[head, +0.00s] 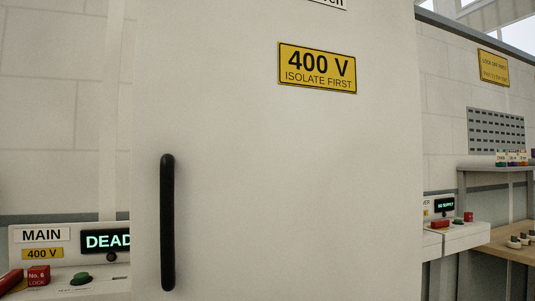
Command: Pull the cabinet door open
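The cabinet door (270,190) is a large off-white panel that fills the middle of the head view. It bears a yellow "400 V ISOLATE FIRST" sign (317,68) near its top. A black vertical bar handle (167,222) is on the door's left side. The door's top and bottom edges are outside the view, and I cannot tell whether it stands shut or ajar. My gripper is not in view.
At lower left, a "MAIN" panel (42,236) has a display (106,241) reading "DEAD", partly hidden by the door, with a red "No. 6 LOCK" block (39,276) and a green button (81,279). At right are another panel (440,207), a shelf (495,168) and a wooden bench (512,251).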

